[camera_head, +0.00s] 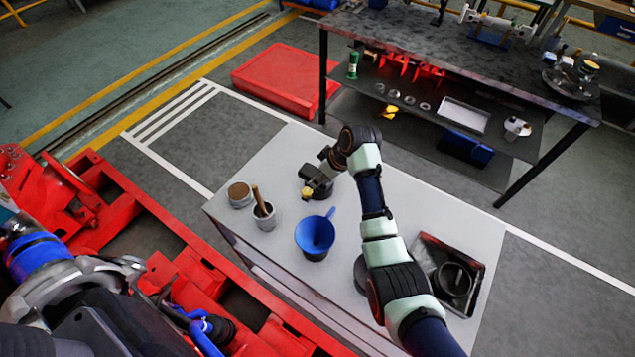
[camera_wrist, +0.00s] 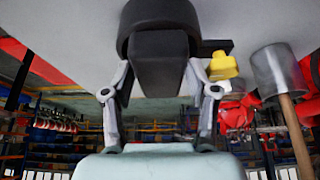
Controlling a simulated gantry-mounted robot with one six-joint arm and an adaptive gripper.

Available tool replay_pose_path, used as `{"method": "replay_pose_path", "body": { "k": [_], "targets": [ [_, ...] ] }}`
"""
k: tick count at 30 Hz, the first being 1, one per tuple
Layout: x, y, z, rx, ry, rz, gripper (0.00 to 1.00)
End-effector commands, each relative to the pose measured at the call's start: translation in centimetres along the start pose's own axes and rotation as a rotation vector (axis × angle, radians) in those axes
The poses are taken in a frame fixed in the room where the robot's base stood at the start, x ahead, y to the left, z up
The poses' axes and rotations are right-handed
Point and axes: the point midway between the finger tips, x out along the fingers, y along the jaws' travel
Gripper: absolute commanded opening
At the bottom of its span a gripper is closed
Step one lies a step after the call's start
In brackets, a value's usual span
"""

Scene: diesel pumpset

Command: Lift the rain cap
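The rain cap (camera_head: 316,182) is a dark, rounded piece with a yellow end on a short black bar. It is at the far side of the grey table, with part of it hidden under my gripper (camera_head: 328,160). In the wrist view the rain cap (camera_wrist: 160,50) fills the space between the fingers of my gripper (camera_wrist: 160,68), and its yellow end (camera_wrist: 222,66) sticks out to the right. Both fingers lie against its sides with no gap visible. I cannot tell whether its underside touches the table.
On the grey table (camera_head: 420,200) stand a blue funnel (camera_head: 315,235), a pot with a wooden-handled tool (camera_head: 264,215), a brown-topped pot (camera_head: 240,195) and a black tray (camera_head: 475,262). Red machinery (camera_head: 190,270) stands at left. A dark workbench (camera_head: 440,50) stands behind.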

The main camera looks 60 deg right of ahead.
Motion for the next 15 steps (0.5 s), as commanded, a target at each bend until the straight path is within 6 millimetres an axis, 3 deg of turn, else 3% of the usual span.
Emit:
{"method": "replay_pose_path", "body": {
  "k": [1, 8, 15],
  "targets": [
    [0.0, 0.0, 0.01, 0.0, 0.0, 0.0, 0.45],
    [0.0, 0.0, 0.02, 0.0, 0.0, 0.0, 0.06],
    [-0.6, 0.04, -0.33, -0.001, 0.002, 0.001, 0.04]
  ]
}}
